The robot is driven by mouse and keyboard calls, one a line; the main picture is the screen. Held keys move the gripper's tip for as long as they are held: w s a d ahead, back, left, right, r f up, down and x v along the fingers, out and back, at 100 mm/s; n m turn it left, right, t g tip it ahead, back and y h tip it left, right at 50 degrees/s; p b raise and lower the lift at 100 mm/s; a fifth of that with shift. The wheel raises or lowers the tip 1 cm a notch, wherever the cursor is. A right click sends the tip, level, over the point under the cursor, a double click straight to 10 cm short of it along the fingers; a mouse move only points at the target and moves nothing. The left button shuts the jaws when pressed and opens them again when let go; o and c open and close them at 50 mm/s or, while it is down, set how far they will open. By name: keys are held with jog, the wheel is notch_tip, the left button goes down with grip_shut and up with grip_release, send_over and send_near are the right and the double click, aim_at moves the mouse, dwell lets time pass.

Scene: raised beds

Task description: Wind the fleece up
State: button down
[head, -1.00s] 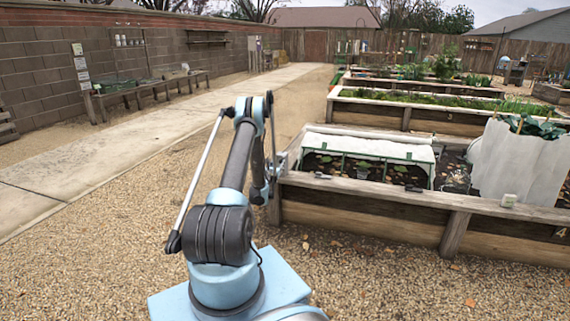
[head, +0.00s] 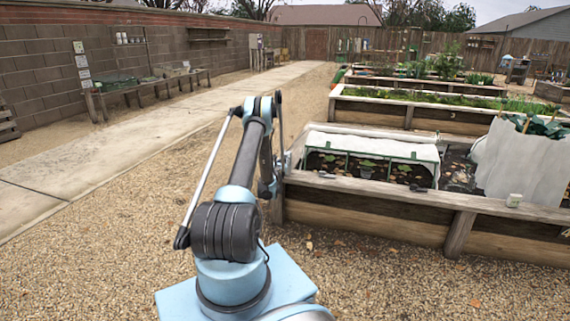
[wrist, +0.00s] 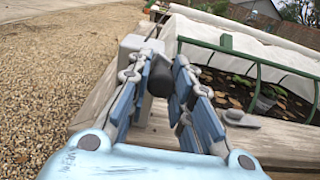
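The fleece (head: 372,144) is a white sheet over the green hooped frame on the near raised bed. Its front side is open, showing soil and small plants under the hoops. The fleece and a green frame bar also show in the wrist view (wrist: 262,52). A grey winder box (wrist: 135,50) sits at the bed's left corner, with a dark crank knob (wrist: 162,74) in front of it. My gripper (wrist: 165,66) has its blue fingers closed on either side of the knob. In the head view my gripper is low at the bed corner, mostly hidden by my arm.
A white-wrapped plant (head: 523,160) stands at the right. Open gravel (head: 120,250) lies to the left.

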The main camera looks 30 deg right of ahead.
jog(key=shift+d, duration=0.1)
jog(key=shift+m, duration=0.3)
jog(key=m, duration=0.1)
jog(key=f+m, duration=0.1)
jog(key=shift+s+d+m, duration=0.2)
jog(key=shift+s+m, duration=0.1)
jog(key=shift+s, duration=0.1)
notch_tip(320, 180, down, 9)
jog(key=w+a+m, duration=0.2)
jog(key=m, duration=2.4)
jog(key=shift+w+m, duration=0.3)
